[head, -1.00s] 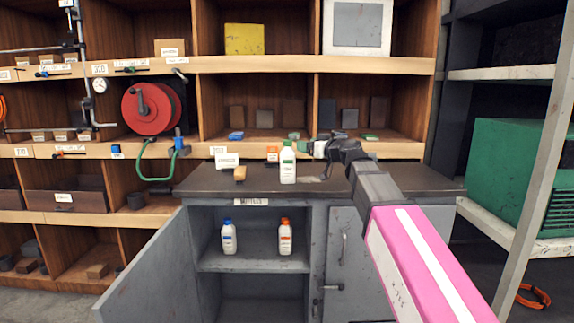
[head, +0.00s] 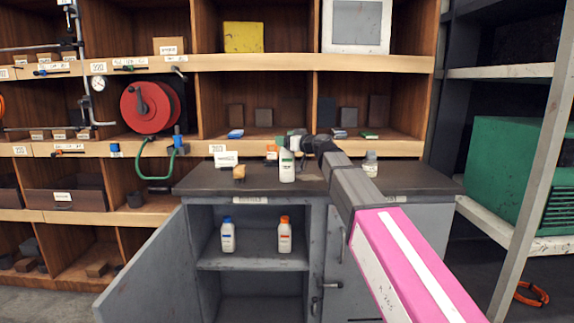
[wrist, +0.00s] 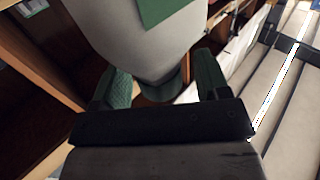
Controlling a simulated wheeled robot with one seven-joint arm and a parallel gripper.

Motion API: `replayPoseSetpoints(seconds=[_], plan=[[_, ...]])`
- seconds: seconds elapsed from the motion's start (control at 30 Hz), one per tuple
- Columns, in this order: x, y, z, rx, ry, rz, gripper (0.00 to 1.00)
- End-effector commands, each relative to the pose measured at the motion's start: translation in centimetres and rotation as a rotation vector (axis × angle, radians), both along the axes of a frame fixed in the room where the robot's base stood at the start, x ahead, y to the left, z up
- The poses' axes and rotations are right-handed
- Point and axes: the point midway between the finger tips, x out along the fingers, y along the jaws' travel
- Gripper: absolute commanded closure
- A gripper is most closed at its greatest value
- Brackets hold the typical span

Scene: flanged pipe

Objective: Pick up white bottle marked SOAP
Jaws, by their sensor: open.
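A white bottle (head: 287,172) with a green-and-white label and a green cap stands upright on the dark bench top, and I take it for the SOAP bottle. The lettering is too small to read now. In the wrist view the white bottle (wrist: 120,35) fills the top, with its green cap end between my fingers. My gripper (head: 294,143) is open at the height of the cap. In the wrist view my gripper (wrist: 160,85) has one green finger on each side of the cap. I cannot tell whether either finger touches it.
An orange-capped bottle (head: 271,152) stands just behind, left of the soap. A clear-looking bottle (head: 370,164) stands right of my arm. Blue-capped (head: 228,236) and orange-capped (head: 285,236) bottles stand in the cabinet.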

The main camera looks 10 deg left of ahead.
Motion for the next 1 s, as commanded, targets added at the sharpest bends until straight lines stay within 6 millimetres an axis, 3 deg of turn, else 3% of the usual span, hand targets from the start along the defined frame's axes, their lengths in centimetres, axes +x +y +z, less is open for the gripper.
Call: replayPoseSetpoints(seconds=[0.17, 0.3, 0.4, 0.77, 1.0], plan=[[0.0, 0.0, 0.0, 0.0, 0.0, 0.0, 0.31], [0.0, 0.0, 0.0, 0.0, 0.0, 0.0, 0.74], [0.0, 0.0, 0.0, 0.0, 0.0, 0.0, 1.0], [0.0, 0.0, 0.3, 0.001, -0.001, -0.001, 1.0], [0.0, 0.0, 2.3, 0.002, -0.001, -0.001, 1.0]])
